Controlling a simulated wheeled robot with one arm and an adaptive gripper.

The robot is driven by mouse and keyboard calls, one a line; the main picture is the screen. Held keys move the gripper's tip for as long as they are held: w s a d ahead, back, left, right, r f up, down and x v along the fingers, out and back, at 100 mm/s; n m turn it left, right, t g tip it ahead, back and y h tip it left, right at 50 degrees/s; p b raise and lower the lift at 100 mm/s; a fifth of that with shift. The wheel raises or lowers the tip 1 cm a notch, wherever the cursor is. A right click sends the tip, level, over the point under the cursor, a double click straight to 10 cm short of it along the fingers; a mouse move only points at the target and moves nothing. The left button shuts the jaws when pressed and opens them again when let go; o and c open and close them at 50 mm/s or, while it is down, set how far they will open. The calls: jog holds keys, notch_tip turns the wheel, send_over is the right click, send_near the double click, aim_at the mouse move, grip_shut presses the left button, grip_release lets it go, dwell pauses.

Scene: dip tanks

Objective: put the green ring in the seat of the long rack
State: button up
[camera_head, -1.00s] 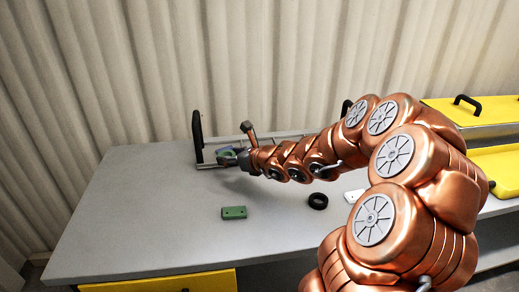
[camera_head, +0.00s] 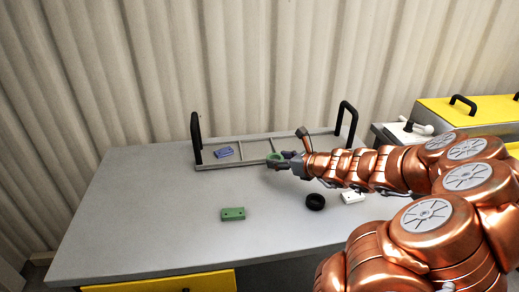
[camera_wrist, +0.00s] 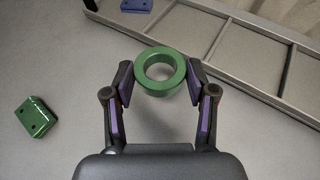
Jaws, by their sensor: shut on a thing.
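The green ring (camera_head: 274,159) is held between the fingertips of my gripper (camera_head: 282,158). In the wrist view the ring (camera_wrist: 160,89) lies flat between the two finger pads of my gripper (camera_wrist: 160,74), its hole facing up. The long rack (camera_head: 222,165) is a grey frame with crossbars and a black handle at each end, at the back of the table. The ring is at the rack's front rail, near its middle; its height above the table is hard to tell. The rack's front rail (camera_wrist: 240,85) runs diagonally behind the ring in the wrist view.
A blue block (camera_head: 223,152) lies in the rack's left compartment. A green block (camera_head: 233,214), a black ring (camera_head: 315,201) and a white block (camera_head: 353,197) lie on the table (camera_head: 150,220) in front. Yellow-lidded tanks (camera_head: 470,110) stand at the right. The table's left part is clear.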

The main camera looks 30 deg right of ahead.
jog(key=p, duration=0.1)
send_over(262, 153)
jog(key=shift+s+f, duration=0.1)
jog(key=shift+f, duration=0.65)
jog(key=shift+w+f, duration=0.15)
jog(key=shift+w, duration=0.1)
jog(key=shift+s+f, duration=0.1)
jog(key=shift+f, duration=1.5)
jog(key=shift+f, duration=0.15)
jog(key=o, duration=1.2)
jog(key=shift+r, duration=0.25)
jog(key=v, duration=1.2)
